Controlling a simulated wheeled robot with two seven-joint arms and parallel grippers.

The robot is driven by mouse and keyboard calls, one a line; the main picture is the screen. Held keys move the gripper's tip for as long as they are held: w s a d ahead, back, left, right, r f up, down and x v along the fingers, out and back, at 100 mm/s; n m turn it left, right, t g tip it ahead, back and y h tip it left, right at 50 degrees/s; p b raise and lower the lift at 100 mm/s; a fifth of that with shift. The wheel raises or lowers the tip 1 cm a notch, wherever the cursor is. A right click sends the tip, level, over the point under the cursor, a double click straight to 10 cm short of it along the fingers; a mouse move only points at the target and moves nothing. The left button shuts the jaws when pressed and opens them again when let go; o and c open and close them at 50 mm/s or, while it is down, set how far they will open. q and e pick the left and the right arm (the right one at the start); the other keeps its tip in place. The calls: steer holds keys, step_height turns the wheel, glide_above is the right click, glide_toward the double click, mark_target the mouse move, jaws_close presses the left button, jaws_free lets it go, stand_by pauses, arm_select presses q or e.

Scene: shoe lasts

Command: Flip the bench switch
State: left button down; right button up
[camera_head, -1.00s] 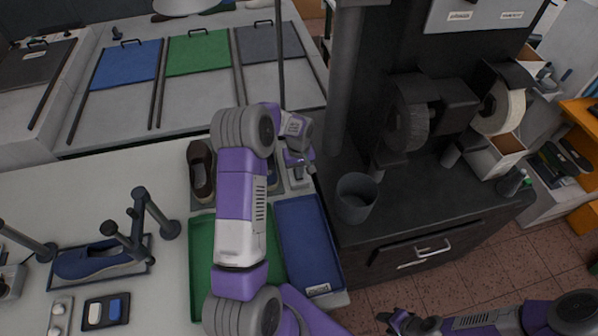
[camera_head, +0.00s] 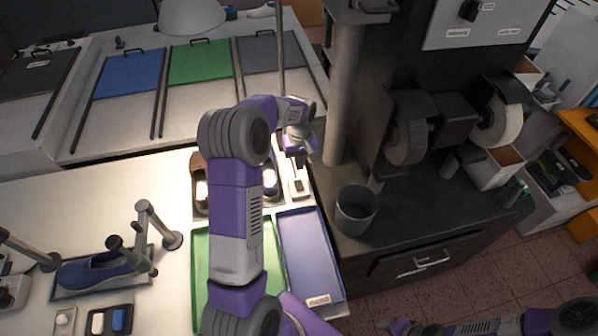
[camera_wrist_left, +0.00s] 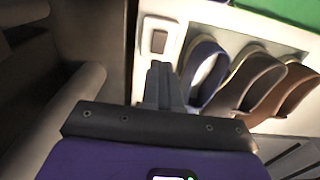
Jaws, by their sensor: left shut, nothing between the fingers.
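The bench switch, a pale plate with a dark rocker (camera_head: 299,186), sits on the white bench beside the shoes. It also shows in the left wrist view (camera_wrist_left: 159,41), just beyond my fingertips. My left gripper (camera_head: 301,163) is shut and empty, pointing down at the switch plate. In the left wrist view its closed fingers (camera_wrist_left: 160,70) are close to the rocker's near end; I cannot tell whether they touch it. The bench around the switch is brightly lit. My right gripper (camera_head: 395,326) is small and dark at the bottom edge, far from the switch.
A brown shoe (camera_head: 198,172) and a blue shoe (camera_head: 270,182) stand beside the switch. A green tray (camera_head: 201,262) and a blue tray (camera_head: 310,255) lie in front. A grey post (camera_head: 342,100) and a dark cup (camera_head: 356,210) stand to the right.

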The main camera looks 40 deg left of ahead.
arm_select(q)
steer(key=shift+r, duration=1.45)
